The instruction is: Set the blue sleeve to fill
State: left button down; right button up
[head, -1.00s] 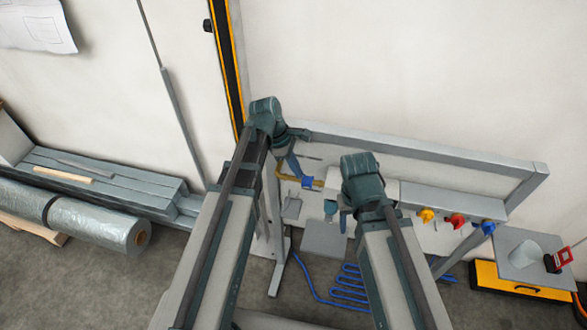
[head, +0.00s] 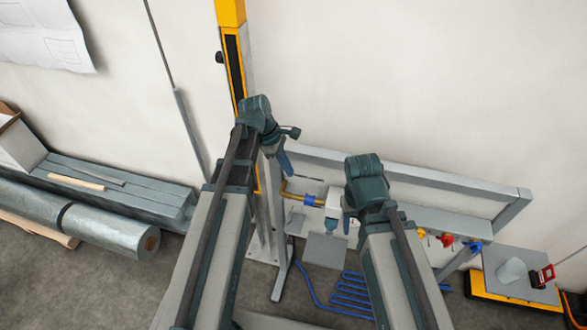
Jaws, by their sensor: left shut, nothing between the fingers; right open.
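The blue sleeve (head: 309,200) is a small blue collar on a brass-coloured pipe (head: 291,196), left of a pale box near the middle of the head view. My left gripper (head: 286,166) is shut and empty, above and a little left of the sleeve, with a visible gap in the picture. My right gripper (head: 346,224) points down to the right of the sleeve, in front of the pale box. It is open, though its fingers are small and partly hidden by its wrist. The sleeve's markings are too small to read.
A grey frame (head: 400,172) runs along the wall. Yellow, red and blue knobs (head: 446,240) sit right of my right arm. A grey plate (head: 325,249) and a coiled blue hose (head: 350,289) lie below. Wrapped rolls (head: 110,230) are at left.

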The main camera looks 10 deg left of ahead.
pick_arm(q)
jog(key=p+v, duration=0.1)
jog(key=v, duration=0.2)
jog(key=shift+p, duration=0.4)
pick_arm(e)
notch_tip(320, 180, up, 3)
pick_arm(q)
jog(key=shift+s, duration=0.1)
jog(key=s+d+f+m+y+b, duration=0.3)
jog(key=s+d+m, duration=0.2)
jog(key=m, duration=0.5)
jog(key=s+d+f+m+y+b, duration=0.2)
jog(key=s+d+m, duration=0.4)
jog(key=s+m, duration=0.3)
notch_tip(320, 180, down, 2)
jog(key=shift+f+m+y+b, duration=0.1)
jog(key=shift+m+y+b, duration=0.35)
jog(key=shift+m, duration=0.75)
pick_arm(e)
notch_tip(320, 180, down, 6)
jog(key=shift+r, duration=0.1)
